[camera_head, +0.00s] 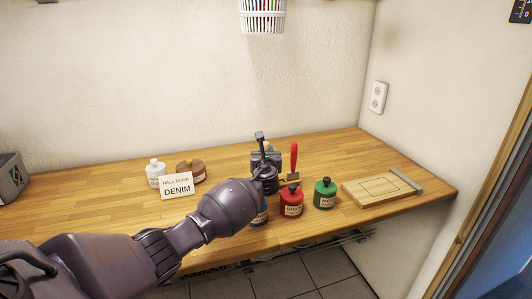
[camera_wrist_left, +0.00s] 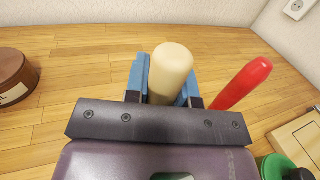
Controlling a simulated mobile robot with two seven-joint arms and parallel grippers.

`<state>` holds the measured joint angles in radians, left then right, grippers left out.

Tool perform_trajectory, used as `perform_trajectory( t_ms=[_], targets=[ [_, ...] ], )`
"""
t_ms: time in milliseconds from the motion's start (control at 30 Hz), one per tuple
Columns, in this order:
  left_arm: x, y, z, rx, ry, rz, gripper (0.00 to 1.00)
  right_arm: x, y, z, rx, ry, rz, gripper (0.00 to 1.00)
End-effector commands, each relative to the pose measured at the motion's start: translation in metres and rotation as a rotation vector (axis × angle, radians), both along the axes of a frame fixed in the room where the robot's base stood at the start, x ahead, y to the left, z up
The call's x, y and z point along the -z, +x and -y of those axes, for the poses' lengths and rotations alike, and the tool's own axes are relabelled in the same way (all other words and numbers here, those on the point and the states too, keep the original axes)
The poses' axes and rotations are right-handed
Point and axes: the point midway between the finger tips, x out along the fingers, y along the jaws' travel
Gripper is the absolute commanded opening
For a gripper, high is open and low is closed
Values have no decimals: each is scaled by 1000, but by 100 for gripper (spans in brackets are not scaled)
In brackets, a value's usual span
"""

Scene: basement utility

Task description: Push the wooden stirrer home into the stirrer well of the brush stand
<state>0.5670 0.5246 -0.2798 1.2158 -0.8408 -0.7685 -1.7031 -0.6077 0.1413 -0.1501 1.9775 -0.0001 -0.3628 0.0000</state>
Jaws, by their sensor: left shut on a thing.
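My left gripper (camera_head: 266,160) is over the middle of the bench, and its wrist and forearm cover much of what lies behind and below it. In the left wrist view its blue fingers (camera_wrist_left: 165,82) are shut on a pale cream, round-ended rod, which I take to be the wooden stirrer (camera_wrist_left: 173,66). The brush stand is mostly hidden behind my gripper, and I cannot see the stirrer well or how deep the stirrer sits. A red handle (camera_head: 294,156) stands upright just right of the gripper; it also shows in the left wrist view (camera_wrist_left: 242,84). My right gripper is not in view.
A red pot (camera_head: 291,202) and a green pot (camera_head: 325,194) stand close at the right. A wooden board (camera_head: 373,190) lies farther right. A white bottle (camera_head: 155,173), a brown round pot (camera_head: 191,171) and a DENIM card (camera_head: 177,187) stand left.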

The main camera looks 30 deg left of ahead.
Motion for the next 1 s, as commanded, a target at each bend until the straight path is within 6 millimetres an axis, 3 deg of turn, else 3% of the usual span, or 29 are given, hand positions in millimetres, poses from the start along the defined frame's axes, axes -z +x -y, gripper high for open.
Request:
perform_trajectory(
  t_ms=[267,300,500,900,1000],
  targets=[
    [8,0,0,0,-1,-1,0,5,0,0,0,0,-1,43],
    [8,0,0,0,-1,-1,25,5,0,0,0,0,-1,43],
    [8,0,0,0,-1,-1,53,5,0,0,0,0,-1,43],
    [7,0,0,0,-1,-1,53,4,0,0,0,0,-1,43],
    [8,-9,5,1,-1,-1,53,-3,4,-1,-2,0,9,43]
  ],
)
